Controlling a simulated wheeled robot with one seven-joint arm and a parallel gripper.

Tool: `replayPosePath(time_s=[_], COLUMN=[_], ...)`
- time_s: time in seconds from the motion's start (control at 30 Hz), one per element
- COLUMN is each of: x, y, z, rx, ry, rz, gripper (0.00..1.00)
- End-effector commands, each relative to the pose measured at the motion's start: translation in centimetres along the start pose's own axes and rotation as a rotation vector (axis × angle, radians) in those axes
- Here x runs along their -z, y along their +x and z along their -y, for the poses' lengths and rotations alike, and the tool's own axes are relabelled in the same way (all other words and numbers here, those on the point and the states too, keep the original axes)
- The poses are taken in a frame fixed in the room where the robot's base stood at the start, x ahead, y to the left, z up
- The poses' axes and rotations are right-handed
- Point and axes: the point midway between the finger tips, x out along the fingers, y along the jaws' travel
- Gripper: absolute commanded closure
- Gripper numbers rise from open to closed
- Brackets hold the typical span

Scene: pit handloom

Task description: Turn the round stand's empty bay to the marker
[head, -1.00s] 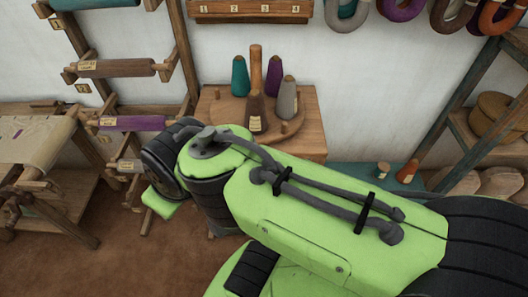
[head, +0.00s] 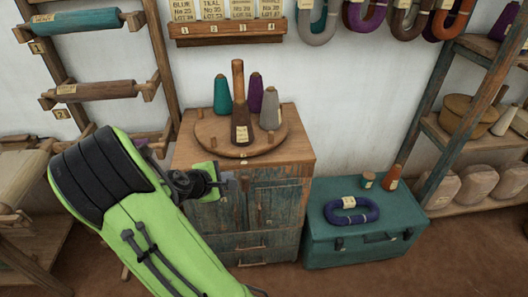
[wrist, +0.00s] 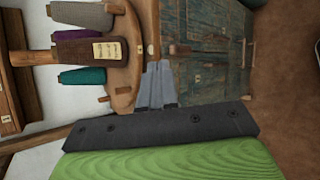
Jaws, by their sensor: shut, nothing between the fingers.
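The round wooden stand (head: 215,138) lies on top of a worn cabinet, with a wooden post (head: 238,85) at its middle. It bears a teal cone (head: 222,95), a purple cone (head: 256,92), a grey cone (head: 270,108) and a dark brown labelled cone (head: 241,132) at the front. The front-left part holds no cone; a short peg (head: 197,142) shows there. A small pale spot (head: 243,161) at the cabinet's front edge may be the marker. My gripper (head: 224,183) is shut and empty, just in front of the cabinet's top edge. The wrist view shows its fingers (wrist: 157,72) beside the stand's rim (wrist: 128,75).
The cabinet (head: 275,205) stands against the wall. A teal chest (head: 335,250) to its right carries a blue skein (head: 350,212) and two small items. A warp rack (head: 85,92) is at left, shelves (head: 440,140) at right. Skeins hang above.

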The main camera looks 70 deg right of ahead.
Motion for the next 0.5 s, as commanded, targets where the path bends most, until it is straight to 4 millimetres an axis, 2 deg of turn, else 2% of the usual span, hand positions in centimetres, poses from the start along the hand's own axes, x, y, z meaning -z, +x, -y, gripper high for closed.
replayPosePath(time_s=[0.03,0.1,0.2,0.33,0.5], x=[-0.3,-1.1,-1.5,-1.1,-1.1], y=[3.3,6.3,9.3,11.0,11.7], z=[0.8,0.2,-0.6,-1.3,-2.1], rx=[-0.062,-0.158,-0.266,-0.345,-0.367], ry=[-0.138,-0.359,-0.672,-0.954,-1.038], rz=[0.096,0.223,0.38,0.501,0.535], gripper=[1.0,1.0,1.0,1.0,1.0])
